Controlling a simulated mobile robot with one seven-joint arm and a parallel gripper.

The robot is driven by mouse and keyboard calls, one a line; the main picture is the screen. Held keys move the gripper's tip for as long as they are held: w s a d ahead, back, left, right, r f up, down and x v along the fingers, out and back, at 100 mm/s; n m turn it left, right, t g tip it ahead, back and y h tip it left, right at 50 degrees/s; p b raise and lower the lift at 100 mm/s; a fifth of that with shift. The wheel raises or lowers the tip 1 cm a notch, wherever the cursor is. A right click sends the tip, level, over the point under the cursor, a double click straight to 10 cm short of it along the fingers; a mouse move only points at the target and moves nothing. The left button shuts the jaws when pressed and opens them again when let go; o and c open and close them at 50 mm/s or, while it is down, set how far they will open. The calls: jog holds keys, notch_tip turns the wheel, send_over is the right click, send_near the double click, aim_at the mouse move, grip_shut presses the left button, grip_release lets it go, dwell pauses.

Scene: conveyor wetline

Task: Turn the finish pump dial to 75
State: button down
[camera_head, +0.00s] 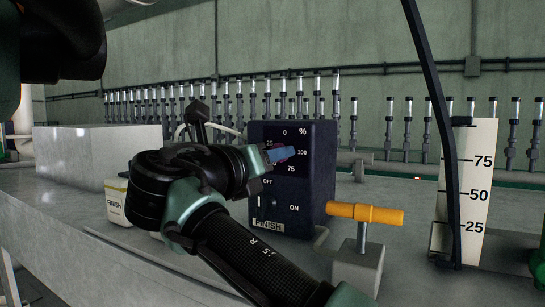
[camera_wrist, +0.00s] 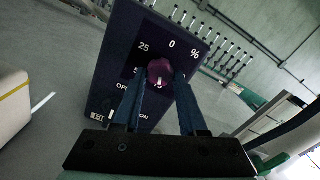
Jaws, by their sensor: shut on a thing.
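The finish pump dial is a purple knob (camera_wrist: 160,72) on the face of a dark blue control box (camera_head: 297,205) labelled FINISH. Around it are printed 0, 25, 75, 100 and a % sign; 50 is mostly hidden. My gripper (camera_wrist: 163,76) is shut on the knob, with one blue finger on each side of it. In the head view my gripper (camera_head: 282,155) hides most of the dial (camera_head: 277,151). A pale mark shows on the knob's lower part in the wrist view, but I cannot tell which number it points to.
An OFF/ON switch (camera_head: 273,200) sits below the dial. An orange handle (camera_head: 365,213) stands close right of the box, and a white container (camera_head: 115,200) stands left. A scale board (camera_head: 473,190) with 25, 50 and 75 is farther right.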

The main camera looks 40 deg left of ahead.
jog(key=shift+r, duration=0.4)
jog(key=c, duration=0.8)
grip_release()
jog(key=shift+o, duration=1.4)
jog(key=shift+f, duration=0.15)
jog(key=shift+o, duration=0.4)
jog(key=shift+w+f, duration=0.1)
jog(key=shift+f, duration=0.05)
jog(key=b+v, duration=0.2)
jog(key=v, duration=1.1)
jog(key=shift+a+f, duration=0.1)
